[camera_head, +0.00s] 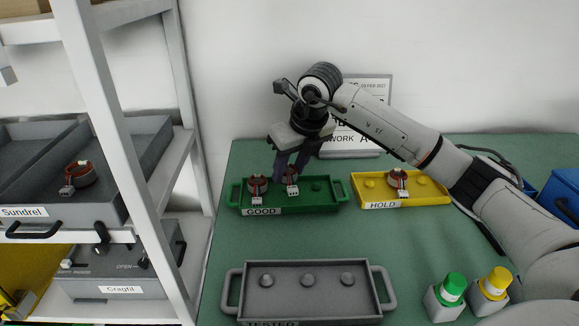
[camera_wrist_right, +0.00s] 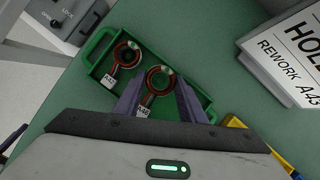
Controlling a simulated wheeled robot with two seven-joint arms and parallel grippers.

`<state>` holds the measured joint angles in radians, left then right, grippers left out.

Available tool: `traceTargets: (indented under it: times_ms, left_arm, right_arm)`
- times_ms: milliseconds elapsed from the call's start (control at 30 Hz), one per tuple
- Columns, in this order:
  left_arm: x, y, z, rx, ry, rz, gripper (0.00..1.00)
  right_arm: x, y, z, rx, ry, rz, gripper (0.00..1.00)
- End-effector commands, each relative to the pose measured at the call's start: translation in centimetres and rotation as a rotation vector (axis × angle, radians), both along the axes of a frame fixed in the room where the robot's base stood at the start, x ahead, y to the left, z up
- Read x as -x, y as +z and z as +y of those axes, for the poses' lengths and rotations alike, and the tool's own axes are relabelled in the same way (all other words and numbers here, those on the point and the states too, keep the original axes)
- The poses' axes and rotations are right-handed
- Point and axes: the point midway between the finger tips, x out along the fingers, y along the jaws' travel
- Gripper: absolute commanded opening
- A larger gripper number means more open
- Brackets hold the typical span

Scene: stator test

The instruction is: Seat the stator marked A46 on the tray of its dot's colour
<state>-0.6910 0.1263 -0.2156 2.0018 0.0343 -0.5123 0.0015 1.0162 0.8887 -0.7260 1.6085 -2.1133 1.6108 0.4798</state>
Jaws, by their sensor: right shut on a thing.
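My right gripper (camera_head: 290,174) points down over the green GOOD tray (camera_head: 325,206) and is shut on a stator (camera_head: 291,187), a copper-red ring with a white tag. The stator is at the tray's middle place; I cannot tell whether it is fully down on its peg. In the right wrist view the held stator (camera_wrist_right: 160,80) sits between the purple fingers, its tag (camera_wrist_right: 143,112) small and seemingly A46. Another stator (camera_head: 257,184) sits at the tray's left place. The tray's right peg (camera_head: 317,186) is bare.
A yellow HOLD tray (camera_head: 430,196) holds one stator (camera_head: 398,180) between two bare pegs. A grey TESTED tray (camera_head: 308,298) in front has bare pegs. A shelf on the left holds a stator (camera_head: 80,175) in the Sundrel bin.

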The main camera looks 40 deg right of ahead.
Motion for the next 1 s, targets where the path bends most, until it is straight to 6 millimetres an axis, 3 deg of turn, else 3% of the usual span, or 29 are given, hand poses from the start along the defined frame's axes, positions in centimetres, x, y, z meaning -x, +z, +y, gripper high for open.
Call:
traceTargets:
  times_ms: [333, 1000]
  left_arm:
    - [-0.7, 0.5, -0.2, 0.004, 0.001, -0.018, 0.46]
    - [-0.2, -1.2, -0.1, 0.003, 0.001, -0.003, 0.46]
  right_arm:
    - [0.0, 0.0, 0.0, -0.001, 0.0, -0.002, 0.11]
    - [-0.1, -1.9, 0.0, 0.0, 0.0, -0.001, 0.11]
